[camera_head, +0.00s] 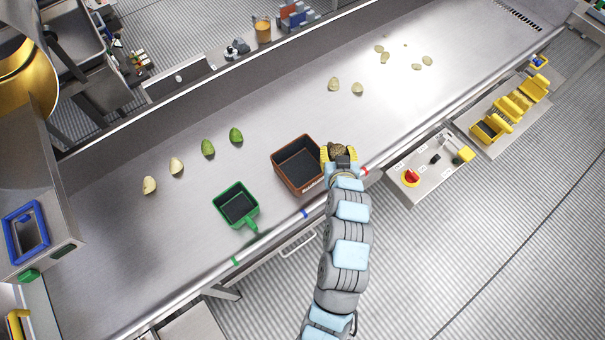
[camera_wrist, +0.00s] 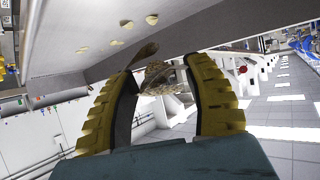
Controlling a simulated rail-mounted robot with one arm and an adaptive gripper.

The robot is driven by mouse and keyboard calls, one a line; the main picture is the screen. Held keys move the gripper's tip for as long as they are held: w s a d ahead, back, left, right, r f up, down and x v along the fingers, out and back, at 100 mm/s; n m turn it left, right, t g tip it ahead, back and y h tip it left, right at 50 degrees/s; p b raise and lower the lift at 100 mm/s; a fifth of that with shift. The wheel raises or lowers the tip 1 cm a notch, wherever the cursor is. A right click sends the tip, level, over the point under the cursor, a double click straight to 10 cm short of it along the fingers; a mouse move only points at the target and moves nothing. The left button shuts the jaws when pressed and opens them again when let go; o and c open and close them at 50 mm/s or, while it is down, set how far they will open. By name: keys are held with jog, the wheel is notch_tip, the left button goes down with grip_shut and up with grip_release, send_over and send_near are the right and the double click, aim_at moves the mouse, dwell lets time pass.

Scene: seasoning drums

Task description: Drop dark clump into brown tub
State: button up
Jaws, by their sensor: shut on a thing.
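My gripper (camera_head: 339,155) is at the right side of the brown tub, near the front edge of the metal table. Its yellow fingers are shut on a dark brownish clump (camera_head: 338,149), which shows between them. In the wrist view my gripper (camera_wrist: 168,90) has its two ridged yellow fingers around the clump (camera_wrist: 160,76); part of the clump sticks up past the left finger. The brown tub (camera_head: 283,177) is square, with a dark inside that looks empty. It stands to the left of my gripper, and I cannot make it out in the wrist view.
A green scoop-like tub (camera_head: 222,211) with a handle stands left of the brown tub. Green pieces (camera_head: 208,147) and pale pieces (camera_head: 150,185) lie farther left; more pale pieces (camera_head: 333,84) lie toward the back right. A side panel with a red button (camera_head: 411,176) is at the right.

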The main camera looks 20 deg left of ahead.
jog(key=w+a+f+n+g+y+b, duration=0.1)
jog(key=a+f+n+g+y+b, duration=0.2)
jog(key=a+f+b, duration=0.6)
jog(key=f+n+y+b, duration=0.1)
jog(key=n+b, duration=0.1)
jog(key=b, duration=0.1)
jog(key=shift+w+a+f, duration=0.25)
jog(key=shift+w+a, duration=0.1)
jog(key=shift+w, duration=0.05)
jog(key=o, duration=0.8)
jog(key=shift+c, duration=0.2)
jog(key=v, duration=1.2)
jog(key=shift+w+d, duration=0.15)
jog(key=shift+w, duration=0.05)
